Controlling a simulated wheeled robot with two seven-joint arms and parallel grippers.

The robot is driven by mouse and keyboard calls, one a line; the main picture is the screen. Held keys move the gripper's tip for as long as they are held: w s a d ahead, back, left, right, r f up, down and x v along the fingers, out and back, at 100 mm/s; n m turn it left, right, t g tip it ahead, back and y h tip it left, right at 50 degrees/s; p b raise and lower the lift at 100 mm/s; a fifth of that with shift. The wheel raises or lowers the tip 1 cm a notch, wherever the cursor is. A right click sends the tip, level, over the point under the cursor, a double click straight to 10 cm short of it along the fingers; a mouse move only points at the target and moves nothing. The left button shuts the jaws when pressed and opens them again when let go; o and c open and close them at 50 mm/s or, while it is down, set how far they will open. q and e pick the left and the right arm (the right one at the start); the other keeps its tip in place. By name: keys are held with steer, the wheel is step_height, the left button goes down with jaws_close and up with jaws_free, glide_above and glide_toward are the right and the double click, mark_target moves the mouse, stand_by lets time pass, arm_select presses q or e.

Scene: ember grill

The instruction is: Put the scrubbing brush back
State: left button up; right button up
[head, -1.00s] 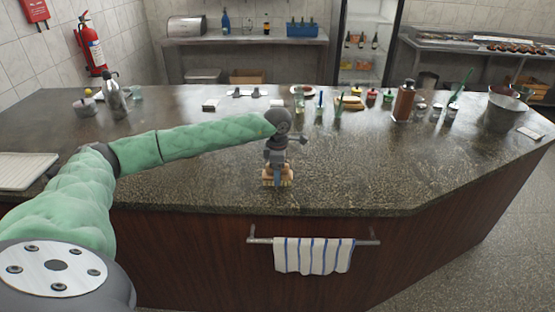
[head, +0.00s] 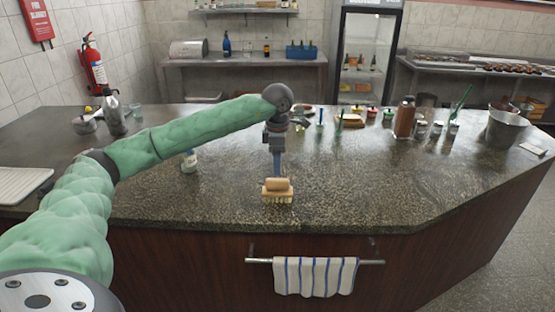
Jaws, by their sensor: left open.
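The scrubbing brush (head: 277,193) rests on the dark stone counter near its front edge, bristles down. It has a wooden block and a rounded wooden handle on top. My left gripper (head: 277,172) points down just above and behind the brush handle. It is open, and the brush is not held. My right gripper is not in view.
The stone counter (head: 340,195) is clear around the brush. A small jar (head: 189,162) stands left, partly behind my arm. A brown bottle (head: 404,118), several small containers and a metal bucket (head: 507,126) stand at right. A striped towel (head: 315,276) hangs on the front rail.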

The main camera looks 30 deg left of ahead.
arm_select(q)
steer(key=shift+r, duration=0.7)
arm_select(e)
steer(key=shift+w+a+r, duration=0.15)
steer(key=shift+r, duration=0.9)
